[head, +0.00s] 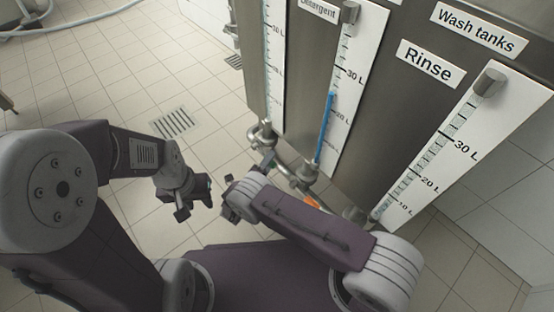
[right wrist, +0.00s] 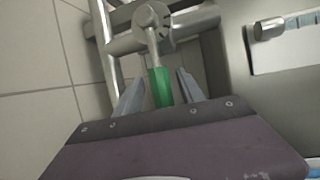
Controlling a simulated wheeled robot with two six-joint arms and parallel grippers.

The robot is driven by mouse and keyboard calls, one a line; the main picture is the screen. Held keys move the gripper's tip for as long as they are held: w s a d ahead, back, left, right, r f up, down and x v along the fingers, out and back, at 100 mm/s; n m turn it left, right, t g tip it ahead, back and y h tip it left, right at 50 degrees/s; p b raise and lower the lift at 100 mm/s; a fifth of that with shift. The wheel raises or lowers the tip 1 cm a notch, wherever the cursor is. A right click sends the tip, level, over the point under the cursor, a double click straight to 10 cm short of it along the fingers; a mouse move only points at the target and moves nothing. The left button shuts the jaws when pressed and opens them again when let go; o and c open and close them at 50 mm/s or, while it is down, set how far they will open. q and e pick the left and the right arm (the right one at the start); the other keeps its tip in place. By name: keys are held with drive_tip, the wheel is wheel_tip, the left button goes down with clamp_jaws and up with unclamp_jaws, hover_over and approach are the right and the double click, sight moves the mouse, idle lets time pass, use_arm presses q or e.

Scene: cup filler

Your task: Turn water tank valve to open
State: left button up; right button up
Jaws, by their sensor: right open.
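The wash tank unit (head: 392,100) stands at the right of the head view, with valves and pipes along its lower front. In the right wrist view, a valve (right wrist: 152,22) has a lever with a green grip (right wrist: 160,87). My right gripper (right wrist: 158,84) is open, with its two fingers on either side of the green grip and visible gaps to it. In the head view, my right gripper (head: 236,198) is low by the pipes, and the green grip cannot be made out. My left gripper (head: 188,200) hangs over the floor to the left, apart from the valves; its jaw state is unclear.
An orange handle (head: 309,201) shows low on the tank front, partly behind my right arm. The Rinse gauge (head: 460,145) and a gauge with a blue column (head: 326,125) are on the tank. Tiled floor with a drain grate (head: 173,122) lies open at left.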

drive_tip(key=shift+w, duration=0.15)
clamp_jaws()
idle(1.4)
